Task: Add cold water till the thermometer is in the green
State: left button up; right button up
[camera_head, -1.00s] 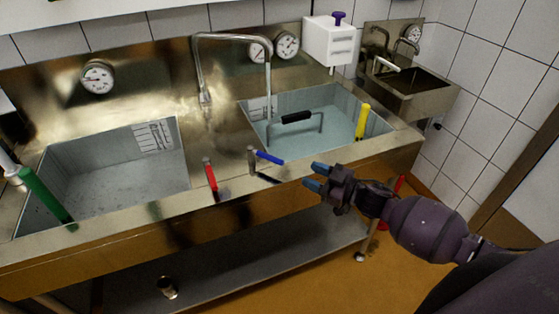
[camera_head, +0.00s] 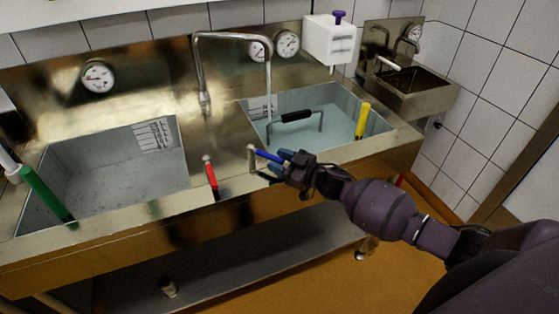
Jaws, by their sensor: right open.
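The blue tap lever (camera_head: 266,155) stands on the front ledge between the two basins. A red lever (camera_head: 210,173) is to its left. My right gripper (camera_head: 276,166) is open, with its fingers beside the outer end of the blue lever; I cannot tell whether they touch it. The swan-neck spout (camera_head: 268,75) hangs over the right basin (camera_head: 340,108), which holds water and a black-handled metal piece (camera_head: 297,116). Round dial gauges are on the steel back wall: one at left (camera_head: 97,77) and two above the right basin (camera_head: 287,44). Their markings are too small to read. My left gripper is out of view.
The left basin (camera_head: 110,170) has a green handle (camera_head: 48,196) at its front left. A yellow handle (camera_head: 362,120) stands at the right basin's right side. A white dispenser (camera_head: 330,40) and a small hand basin (camera_head: 405,90) are at the back right.

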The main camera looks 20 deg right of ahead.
jog(key=shift+w, duration=0.1)
jog(key=shift+c, duration=0.3)
jog(key=c, duration=0.7)
grip_shut()
jog(key=shift+a, duration=0.2)
